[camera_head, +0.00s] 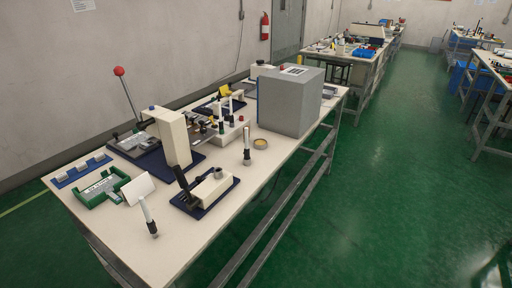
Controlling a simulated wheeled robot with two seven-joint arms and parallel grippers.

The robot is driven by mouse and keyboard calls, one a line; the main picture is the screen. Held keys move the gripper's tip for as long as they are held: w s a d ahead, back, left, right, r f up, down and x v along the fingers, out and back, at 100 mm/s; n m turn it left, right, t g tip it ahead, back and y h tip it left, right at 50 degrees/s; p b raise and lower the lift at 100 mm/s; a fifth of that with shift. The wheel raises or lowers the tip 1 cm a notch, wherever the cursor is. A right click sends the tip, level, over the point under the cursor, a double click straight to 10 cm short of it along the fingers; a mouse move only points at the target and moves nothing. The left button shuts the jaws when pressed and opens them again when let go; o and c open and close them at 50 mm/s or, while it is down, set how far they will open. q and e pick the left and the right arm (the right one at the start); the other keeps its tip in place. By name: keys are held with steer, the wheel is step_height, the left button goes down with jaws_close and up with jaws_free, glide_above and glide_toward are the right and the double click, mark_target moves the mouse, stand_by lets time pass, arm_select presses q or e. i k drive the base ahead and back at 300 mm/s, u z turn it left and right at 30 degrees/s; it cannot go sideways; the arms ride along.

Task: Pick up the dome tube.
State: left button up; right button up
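The other (247,151) stands upright left of the big grey box, dark with a pale top. I cannot tell from this view which of them is the dome tube. Neither of my grippers is in view.
A grey box (287,104), a blue-based fixture (207,191), a green tray (101,190) and a lever press with a red knob (119,71) stand on the bench. A small round dish (261,142) lies beside the box. The green floor (385,200) right of the bench is clear.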

mark_target(246, 150)
steer(key=z, duration=1)
steer(key=k, duration=1.25)
steer(key=z, duration=1)
steer(key=i, duration=1.05)
steer(key=u, duration=0.4)
steer(key=i, duration=2)
steer(key=u, duration=0.85)
steer(key=i, duration=1.65)
steer(key=u, duration=2)
steer(key=i, duration=0.9)
steer(key=u, duration=0.75)
